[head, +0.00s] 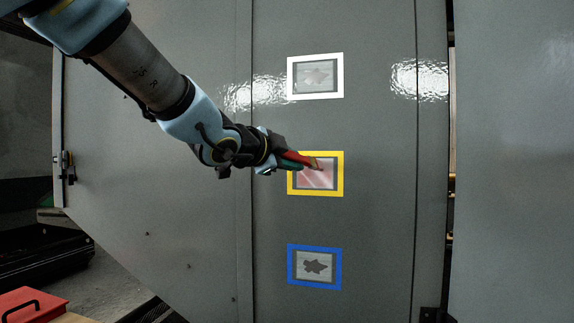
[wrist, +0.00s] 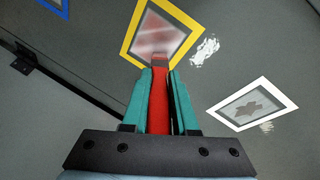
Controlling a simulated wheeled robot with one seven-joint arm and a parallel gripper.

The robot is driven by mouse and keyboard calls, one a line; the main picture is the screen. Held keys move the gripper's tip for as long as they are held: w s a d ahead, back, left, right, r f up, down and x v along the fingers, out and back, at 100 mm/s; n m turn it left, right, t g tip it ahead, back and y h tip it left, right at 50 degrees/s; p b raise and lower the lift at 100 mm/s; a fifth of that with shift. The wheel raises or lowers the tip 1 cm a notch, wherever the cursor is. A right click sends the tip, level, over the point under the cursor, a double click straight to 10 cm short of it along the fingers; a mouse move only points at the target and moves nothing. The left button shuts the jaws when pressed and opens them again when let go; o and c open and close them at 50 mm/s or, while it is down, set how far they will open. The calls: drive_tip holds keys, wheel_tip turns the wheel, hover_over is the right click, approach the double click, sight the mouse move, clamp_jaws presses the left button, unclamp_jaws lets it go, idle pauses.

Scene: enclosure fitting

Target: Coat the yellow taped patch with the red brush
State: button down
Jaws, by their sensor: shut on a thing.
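My gripper (head: 284,161) is shut on the red brush (head: 299,158), with its teal fingers on either side of the handle. The brush also shows in the wrist view (wrist: 159,100), pointing at the yellow taped patch (wrist: 127,47). In the head view the brush tip lies over the upper part of the yellow taped patch (head: 340,175); I cannot tell whether it touches. Inside the yellow tape the surface is streaked pinkish red, with paler areas at the lower part. Part of the patch's upper left is hidden by the brush and gripper.
A white taped patch (head: 340,76) is above and a blue taped patch (head: 337,268) below on the same grey panel, each with a dark blotch. A red box (head: 30,306) with a black handle stands at lower left. The panel around the patches is flat and clear.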

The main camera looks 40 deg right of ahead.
drive_tip(key=shift+s+d+f+b, duration=0.1)
drive_tip(key=shift+s+d+b, duration=0.45)
drive_tip(key=shift+s+b, duration=0.3)
drive_tip(key=shift+s+d+b, duration=0.5)
drive_tip(key=shift+s+b, duration=0.25)
drive_tip(key=shift+s, duration=0.1)
drive_tip(key=shift+w, duration=0.15)
drive_tip(key=shift+w+a+r+p, duration=0.25)
drive_tip(key=shift+w+p, duration=0.25)
drive_tip(key=shift+p, duration=0.15)
drive_tip(key=shift+w+a+f+p, duration=0.15)
drive_tip(key=shift+w+a+p, duration=0.6)
drive_tip(key=shift+w+p, duration=0.3)
drive_tip(key=w+a+p, duration=0.3)
drive_tip(key=w, duration=0.2)
drive_tip(key=shift+w+a+p, duration=0.25)
drive_tip(key=shift+w+p, duration=0.1)
drive_tip(key=shift+p, duration=0.05)
drive_tip(key=shift+a, duration=0.1)
drive_tip(key=shift+s+a, duration=0.55)
drive_tip(key=shift+a, duration=0.25)
drive_tip(key=shift+s+a, duration=0.55)
drive_tip(key=shift+a, duration=0.2)
drive_tip(key=shift+s+a, duration=0.55)
drive_tip(key=shift+a, duration=0.25)
drive_tip(key=shift+s+a, duration=0.1)
drive_tip(key=shift+a, duration=0.05)
